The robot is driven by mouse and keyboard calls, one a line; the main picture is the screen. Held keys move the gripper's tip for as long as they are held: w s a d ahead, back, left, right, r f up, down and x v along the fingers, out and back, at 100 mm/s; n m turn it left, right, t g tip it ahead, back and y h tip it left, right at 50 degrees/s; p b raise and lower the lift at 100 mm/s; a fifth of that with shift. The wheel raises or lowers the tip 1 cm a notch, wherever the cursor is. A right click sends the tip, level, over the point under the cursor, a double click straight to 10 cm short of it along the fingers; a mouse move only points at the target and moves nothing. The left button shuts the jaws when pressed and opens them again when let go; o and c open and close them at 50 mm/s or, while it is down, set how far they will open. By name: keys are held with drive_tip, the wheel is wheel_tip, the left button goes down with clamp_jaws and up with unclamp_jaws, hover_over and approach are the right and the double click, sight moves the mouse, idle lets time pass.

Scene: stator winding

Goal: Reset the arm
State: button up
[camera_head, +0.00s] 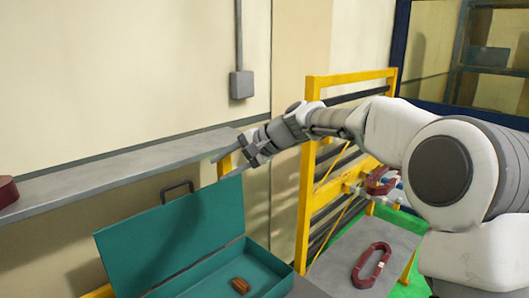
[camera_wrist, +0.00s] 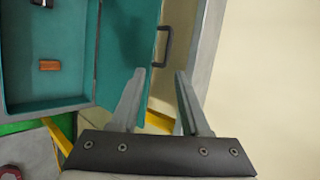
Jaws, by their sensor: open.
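My arm reaches in from the right in the head view. My gripper (camera_head: 228,162) is in front of the wall, above and beyond the teal box. In the wrist view my gripper (camera_wrist: 161,78) shows two grey fingers standing apart with nothing between them. The gripper is open and empty.
An open teal box (camera_head: 170,238) holds a small brown block (camera_head: 240,285); its raised lid and handle (camera_wrist: 163,47) lie close to the fingers. A grey shelf (camera_head: 110,175) runs along the wall. A yellow frame (camera_head: 308,175) and a dark red coil (camera_head: 371,266) are to the right.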

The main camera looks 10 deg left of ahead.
drive_tip(key=s+d+f+n+t+h, duration=0.1)
drive_tip(key=s+d+f+h, duration=0.1)
drive_tip(key=s+d, duration=0.8)
drive_tip(key=s+d+f+n+t+h, duration=0.1)
drive_tip(key=s+d+h, duration=0.4)
drive_tip(key=s+d, duration=0.6)
drive_tip(key=s+d+f+n+t+h, duration=0.1)
drive_tip(key=s+d+f+n+h, duration=0.1)
drive_tip(key=s+d, duration=0.8)
drive_tip(key=shift+s+d+f+n+h, duration=0.4)
drive_tip(key=shift+d+f+h, duration=0.15)
drive_tip(key=shift+f+h, duration=0.4)
drive_tip(key=shift+a, duration=0.1)
